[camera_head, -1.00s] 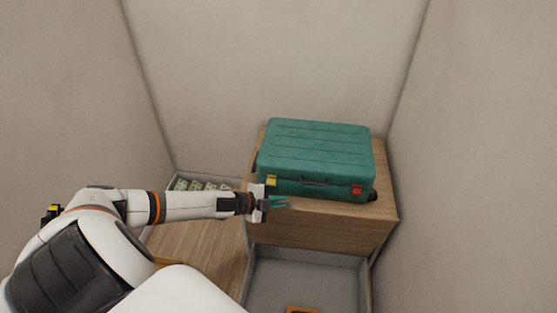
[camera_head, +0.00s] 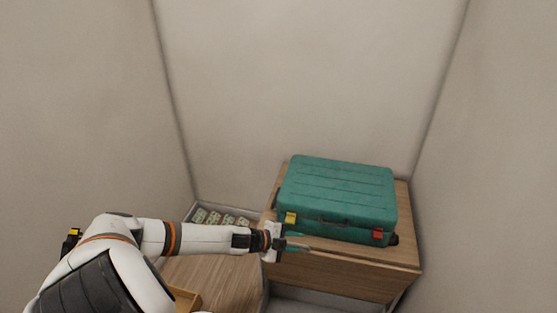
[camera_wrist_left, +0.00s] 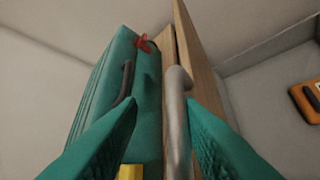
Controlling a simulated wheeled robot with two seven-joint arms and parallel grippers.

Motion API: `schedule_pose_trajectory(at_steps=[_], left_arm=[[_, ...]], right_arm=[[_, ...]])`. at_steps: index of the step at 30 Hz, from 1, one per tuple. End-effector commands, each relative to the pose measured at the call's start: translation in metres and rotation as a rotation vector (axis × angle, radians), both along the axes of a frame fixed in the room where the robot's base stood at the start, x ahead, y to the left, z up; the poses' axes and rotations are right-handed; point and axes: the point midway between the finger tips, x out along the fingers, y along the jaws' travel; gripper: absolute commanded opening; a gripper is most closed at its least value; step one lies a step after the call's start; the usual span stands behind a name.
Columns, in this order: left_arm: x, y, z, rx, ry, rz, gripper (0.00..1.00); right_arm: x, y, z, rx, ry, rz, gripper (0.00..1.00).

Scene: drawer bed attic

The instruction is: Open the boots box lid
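A teal case (camera_head: 338,195) with a yellow latch (camera_head: 290,218) and a red latch (camera_head: 378,234) lies shut on a wooden box top (camera_head: 405,225). No label shows which is the boots box. My left gripper (camera_head: 300,243) is at the box's front edge, just below the yellow latch. In the left wrist view its teal fingers (camera_wrist_left: 160,105) are apart, with a grey rounded bar (camera_wrist_left: 177,110) between them, beside the wooden edge (camera_wrist_left: 195,70). The case (camera_wrist_left: 105,90) and its dark handle (camera_wrist_left: 124,84) are left of the bar. My right gripper is out of view.
Walls close in behind and on both sides. A grey tray (camera_head: 222,211) with several small patterned packets is left of the box. A wooden surface (camera_head: 215,285) lies under my left arm. An orange and black item (camera_wrist_left: 309,97) shows at right in the wrist view.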

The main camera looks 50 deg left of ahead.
Motion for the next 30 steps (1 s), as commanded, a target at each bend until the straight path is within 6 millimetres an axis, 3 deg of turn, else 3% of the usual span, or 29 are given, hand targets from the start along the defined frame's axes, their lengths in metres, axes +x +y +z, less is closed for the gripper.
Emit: schedule_pose_trajectory(at_steps=[16, 22, 30], left_arm=[[-0.073, 0.030, 0.047, 0.005, -0.002, 0.000, 0.33], [-0.086, 0.036, 0.055, 0.004, -0.006, 0.001, 0.33], [-0.089, 0.037, 0.057, 0.005, -0.009, -0.001, 0.33]], right_arm=[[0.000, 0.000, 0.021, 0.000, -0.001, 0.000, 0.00], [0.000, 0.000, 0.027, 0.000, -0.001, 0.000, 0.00], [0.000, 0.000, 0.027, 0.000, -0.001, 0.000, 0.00]])
